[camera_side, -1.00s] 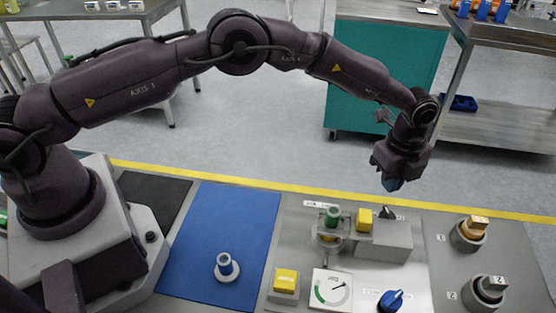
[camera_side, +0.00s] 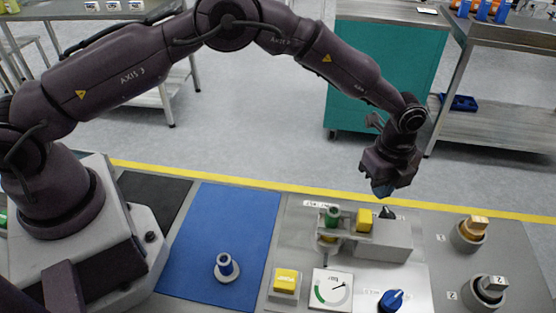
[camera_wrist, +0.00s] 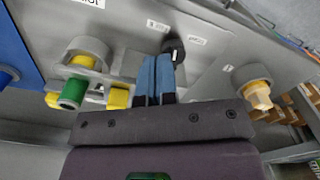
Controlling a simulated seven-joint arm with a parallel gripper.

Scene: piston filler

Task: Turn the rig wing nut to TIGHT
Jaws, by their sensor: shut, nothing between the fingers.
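The rig wing nut looks like the small black part (camera_side: 387,212) at the back of the panel, partly hidden behind a grey block. In the wrist view, the dark round wing nut (camera_wrist: 173,46) lies just beyond my fingertips, with a small white label on either side; the lettering is too small to read surely. My gripper (camera_side: 381,191) points down above the wing nut and appears apart from it. Its blue fingers (camera_wrist: 159,60) are shut together, with nothing between them.
A grey block (camera_side: 385,240), a yellow block (camera_side: 364,220) and a green-topped part (camera_side: 333,216) stand close by. A dial gauge (camera_side: 331,290), a blue knob (camera_side: 392,300) and a yellow button (camera_side: 286,280) are nearer. Two numbered posts, orange-topped (camera_side: 470,236) and grey-topped (camera_side: 487,291), stand right.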

